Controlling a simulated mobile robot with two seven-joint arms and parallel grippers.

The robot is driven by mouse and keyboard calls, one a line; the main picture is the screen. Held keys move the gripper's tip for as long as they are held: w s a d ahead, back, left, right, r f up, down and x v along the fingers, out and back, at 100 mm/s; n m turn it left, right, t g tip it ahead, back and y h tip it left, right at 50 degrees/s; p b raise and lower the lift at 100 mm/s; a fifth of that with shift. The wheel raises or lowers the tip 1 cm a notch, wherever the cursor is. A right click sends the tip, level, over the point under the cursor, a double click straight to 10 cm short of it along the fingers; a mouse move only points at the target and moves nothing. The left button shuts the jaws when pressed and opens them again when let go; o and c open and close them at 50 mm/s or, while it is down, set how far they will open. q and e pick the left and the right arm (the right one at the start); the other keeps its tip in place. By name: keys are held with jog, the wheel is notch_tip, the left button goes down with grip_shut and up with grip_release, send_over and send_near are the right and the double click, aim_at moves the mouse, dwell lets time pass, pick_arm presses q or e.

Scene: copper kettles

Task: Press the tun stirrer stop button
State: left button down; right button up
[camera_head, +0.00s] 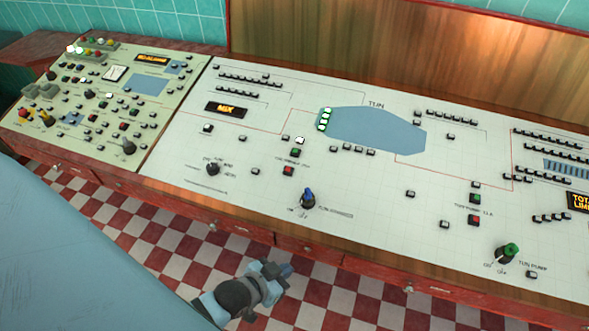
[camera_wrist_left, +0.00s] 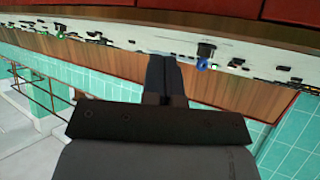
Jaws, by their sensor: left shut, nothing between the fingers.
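A white control panel (camera_head: 380,185) carries a blue TUN shape and many small buttons. A red button (camera_head: 288,171) sits just below a green button (camera_head: 295,153), left of the TUN shape; their small label is too blurred to read. A second red button (camera_head: 474,220) sits under another green button (camera_head: 474,198) at the right. My left gripper (camera_head: 287,269) is low in front of the panel's front edge, apart from the buttons. In the left wrist view its dark fingers (camera_wrist_left: 165,72) are closed together and empty, with the panel edge beyond. My right gripper is not in view.
A blue-topped knob (camera_head: 308,198) stands right of and below the nearer red button. A black knob (camera_head: 212,168) stands to its left, and a green-topped knob (camera_head: 508,252) at the far right. A wooden front edge (camera_head: 240,209) with drawers borders the panel.

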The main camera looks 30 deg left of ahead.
pick_arm(q)
jog(key=shift+a, duration=0.15)
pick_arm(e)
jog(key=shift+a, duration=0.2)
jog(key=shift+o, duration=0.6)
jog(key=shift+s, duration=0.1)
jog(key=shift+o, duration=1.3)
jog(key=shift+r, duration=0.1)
pick_arm(q)
jog(key=w+a+r+n+g+h+p, duration=0.1)
jog(key=w+a+r+p, duration=0.15)
jog(key=w, duration=0.55)
jog(key=w+a+r+h+p, duration=0.1)
jog(key=w+a+r+h, duration=0.15)
jog(key=w, duration=0.55)
jog(key=w+a+r+n+y+p, duration=0.1)
jog(key=w+a+r+n+p, duration=0.1)
jog(key=w+a+r, duration=0.4)
jog(key=w+a+n, duration=0.1)
jog(key=w+a, duration=0.3)
jog(key=a, duration=0.2)
jog(key=shift+a+r+y, duration=0.15)
jog(key=shift+r+y, duration=0.05)
jog(key=shift+y, duration=0.15)
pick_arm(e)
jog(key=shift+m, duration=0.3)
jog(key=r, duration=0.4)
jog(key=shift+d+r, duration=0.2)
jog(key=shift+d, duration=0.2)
